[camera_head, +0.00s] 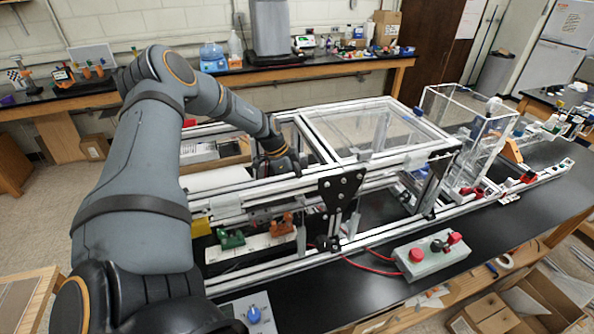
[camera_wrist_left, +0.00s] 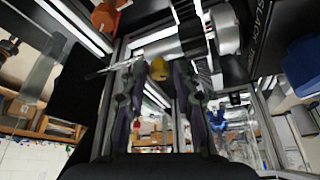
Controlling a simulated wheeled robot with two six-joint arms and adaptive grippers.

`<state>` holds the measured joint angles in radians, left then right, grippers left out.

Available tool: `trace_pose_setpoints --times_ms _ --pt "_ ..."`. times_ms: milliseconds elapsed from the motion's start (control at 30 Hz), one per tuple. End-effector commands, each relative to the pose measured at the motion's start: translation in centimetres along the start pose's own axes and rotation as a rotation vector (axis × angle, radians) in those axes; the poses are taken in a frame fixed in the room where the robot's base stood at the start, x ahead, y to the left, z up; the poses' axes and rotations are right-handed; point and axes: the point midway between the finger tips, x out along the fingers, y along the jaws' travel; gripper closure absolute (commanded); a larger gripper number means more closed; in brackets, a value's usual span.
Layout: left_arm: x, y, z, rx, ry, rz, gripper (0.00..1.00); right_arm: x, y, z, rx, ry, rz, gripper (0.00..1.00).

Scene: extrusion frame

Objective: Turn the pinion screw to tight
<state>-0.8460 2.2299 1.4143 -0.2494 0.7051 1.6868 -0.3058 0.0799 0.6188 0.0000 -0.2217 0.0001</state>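My left gripper (camera_head: 283,166) reaches in among the rails of the extrusion frame (camera_head: 345,190), mostly hidden behind my own arm and wrist. In the left wrist view its two fingers (camera_wrist_left: 159,72) are apart. A small yellow, brass-like round end (camera_wrist_left: 160,68) shows between the fingertips, with visible gaps to either side. It may be the pinion screw; its depth relative to the tips is unclear. A silver cylinder (camera_wrist_left: 228,28) lies just beyond, beside a black plate (camera_wrist_left: 262,30) lettered "SLACK". My right gripper is in neither view.
A grey control box with red knobs (camera_head: 432,254) stands on the black bench in front of the frame. Green (camera_head: 231,239) and orange (camera_head: 282,224) parts sit on the frame's near side. A clear box (camera_head: 470,130) rises at the right.

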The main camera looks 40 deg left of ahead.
Motion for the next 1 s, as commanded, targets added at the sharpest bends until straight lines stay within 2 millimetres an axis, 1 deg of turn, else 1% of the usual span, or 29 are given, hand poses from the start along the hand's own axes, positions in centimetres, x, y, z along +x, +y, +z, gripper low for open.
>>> trace_pose_setpoints --times_ms 33,167,300,367,500,600,700,733,800,900,1000 --pt "0.0 0.0 0.0 0.000 0.000 0.000 0.82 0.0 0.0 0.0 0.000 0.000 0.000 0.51" --pt "0.0 0.0 0.0 0.000 0.000 0.000 0.99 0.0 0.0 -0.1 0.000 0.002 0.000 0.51" --pt "0.0 0.0 0.0 0.000 0.000 0.000 1.00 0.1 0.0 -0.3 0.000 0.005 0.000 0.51" --pt "0.1 -0.1 0.1 0.007 0.001 0.002 1.00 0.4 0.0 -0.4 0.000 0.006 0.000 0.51" --pt "0.7 -0.2 0.2 0.065 0.002 0.024 1.00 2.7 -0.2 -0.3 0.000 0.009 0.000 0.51" --pt "0.8 -0.3 0.3 0.132 0.001 0.051 1.00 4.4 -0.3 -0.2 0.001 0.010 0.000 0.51" --pt "0.7 -0.5 0.3 0.215 -0.003 0.085 1.00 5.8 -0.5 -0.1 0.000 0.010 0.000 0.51" --pt "0.1 -0.5 0.1 0.242 -0.005 0.099 1.00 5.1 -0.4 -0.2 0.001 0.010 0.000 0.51" --pt "-0.8 -0.4 -0.2 0.284 -0.008 0.123 1.00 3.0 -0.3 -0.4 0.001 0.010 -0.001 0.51" --pt "-0.8 -0.4 -0.2 0.319 -0.006 0.139 1.00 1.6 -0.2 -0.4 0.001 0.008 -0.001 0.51" --pt "-0.6 -0.4 -0.2 0.346 -0.004 0.148 1.00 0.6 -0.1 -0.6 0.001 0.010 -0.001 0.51"
